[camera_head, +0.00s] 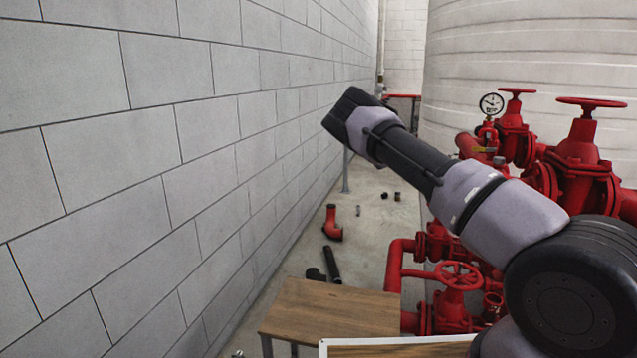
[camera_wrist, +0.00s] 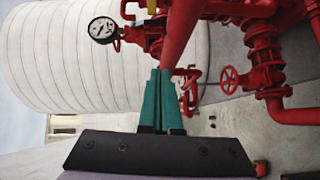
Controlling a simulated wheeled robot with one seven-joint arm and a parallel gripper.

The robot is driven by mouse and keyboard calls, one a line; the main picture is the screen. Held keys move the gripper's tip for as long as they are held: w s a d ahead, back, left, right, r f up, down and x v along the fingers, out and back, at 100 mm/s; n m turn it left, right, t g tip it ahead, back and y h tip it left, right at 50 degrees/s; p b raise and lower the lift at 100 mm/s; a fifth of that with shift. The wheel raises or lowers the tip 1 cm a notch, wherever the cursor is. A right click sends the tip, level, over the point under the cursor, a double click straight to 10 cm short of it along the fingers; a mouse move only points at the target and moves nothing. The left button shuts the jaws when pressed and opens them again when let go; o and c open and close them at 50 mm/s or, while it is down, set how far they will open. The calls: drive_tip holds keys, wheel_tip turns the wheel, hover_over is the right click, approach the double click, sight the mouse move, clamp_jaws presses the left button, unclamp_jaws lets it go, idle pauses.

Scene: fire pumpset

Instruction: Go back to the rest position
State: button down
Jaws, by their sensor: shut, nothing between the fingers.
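My gripper (camera_wrist: 160,74) shows in the wrist view as two teal fingers side by side, shut and empty. A red pipe (camera_wrist: 181,35) runs from the top edge down to just behind the fingertips; I cannot tell the gap between them. In the head view my arm (camera_head: 410,160) reaches from the lower right up to the left, raised in front of the pumpset. The gripper's fingers cannot be made out in that view.
Red valves and pipes (camera_head: 580,160) fill the right, with a pressure gauge (camera_head: 491,104) and a large white tank (camera_head: 520,50). A grey block wall (camera_head: 150,170) runs along the left. A wooden table (camera_head: 330,312) stands low in front. Loose parts, including a red elbow (camera_head: 332,226), lie on the floor.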

drive_tip(key=s+d+r+m+g+y, duration=0.3)
drive_tip(key=s+m, duration=0.1)
drive_tip(key=s, duration=0.5)
drive_tip(key=s+d+r+m+g+y, duration=0.3)
drive_tip(key=s+r+m, duration=0.1)
drive_tip(key=s, duration=0.6)
drive_tip(key=s+a+r+t+y, duration=0.1)
drive_tip(key=s+a+r+y, duration=0.2)
drive_tip(key=s+a, duration=0.4)
drive_tip(key=s+a+r+t+y, duration=0.2)
drive_tip(key=s+a, duration=0.6)
drive_tip(key=s, duration=0.9)
drive_tip(key=s+a+r+m+t+y, duration=0.1)
drive_tip(key=s+a+r+y, duration=0.5)
drive_tip(key=s, duration=0.7)
wheel_tip(320, 180, up, 2)
drive_tip(key=shift+a+t, duration=0.4)
drive_tip(key=shift+a, duration=0.85)
drive_tip(key=shift+w, duration=0.1)
